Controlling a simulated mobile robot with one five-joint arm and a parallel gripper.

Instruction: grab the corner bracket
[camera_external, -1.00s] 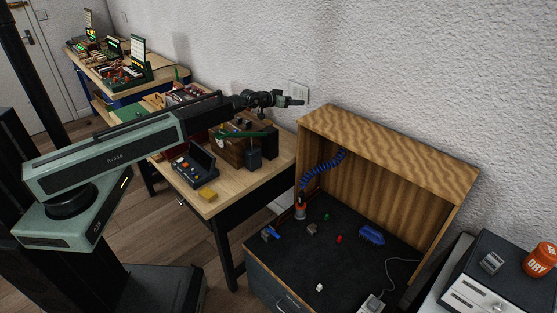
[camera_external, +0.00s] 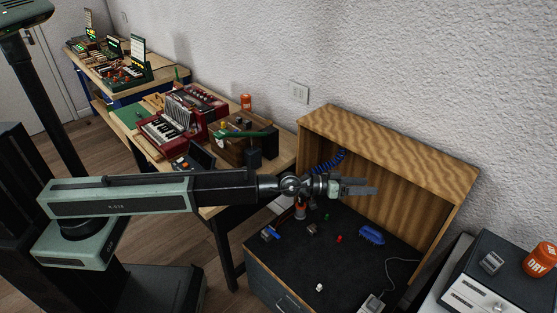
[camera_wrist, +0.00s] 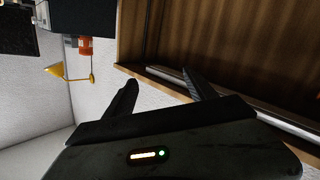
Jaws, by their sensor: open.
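My gripper (camera_external: 366,187) reaches in front of the wooden hutch, above the dark worktop, and nothing shows between its fingers. In the wrist view its two dark fingers (camera_wrist: 162,88) are spread apart. A small grey-brown piece (camera_external: 312,229) lies on the worktop below and left of my gripper; it may be the corner bracket, but it is too small to tell. No bracket can be made out in the wrist view.
The dark worktop (camera_external: 290,262) holds a blue clamp-like piece (camera_external: 270,233), a red bit (camera_external: 338,239), a blue block (camera_external: 371,235) and a white bit (camera_external: 319,287). The wooden hutch (camera_external: 405,150) walls its back.

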